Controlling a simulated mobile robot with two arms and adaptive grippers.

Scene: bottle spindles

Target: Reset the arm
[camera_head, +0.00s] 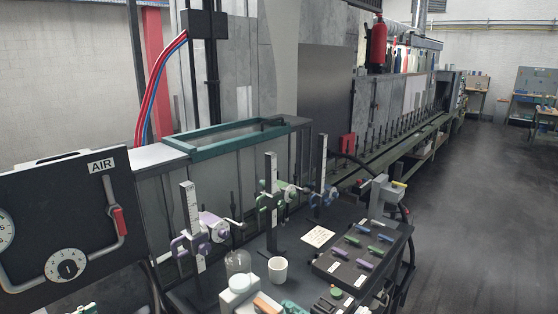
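Neither of my arms nor grippers shows in the head view. On the dark workbench (322,258) stand several upright spindle stands with marked white scales. The nearest stand (192,225) carries a purple clamp (188,245). The middle stand (271,178) carries a green clamp (268,201). A third stand (322,165) is farther back. A white cup (277,269) and a clear jar (238,262) stand in front of them. A white container (240,286) and an orange item (267,303) are at the bottom edge, partly cut off.
A black panel labelled AIR (75,215), with dial and red-handled lever (119,220), fills the left. A control box (355,255) with coloured switches sits at the bench's right. A paper note (318,236) lies beside it. The floor (470,220) to the right is clear.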

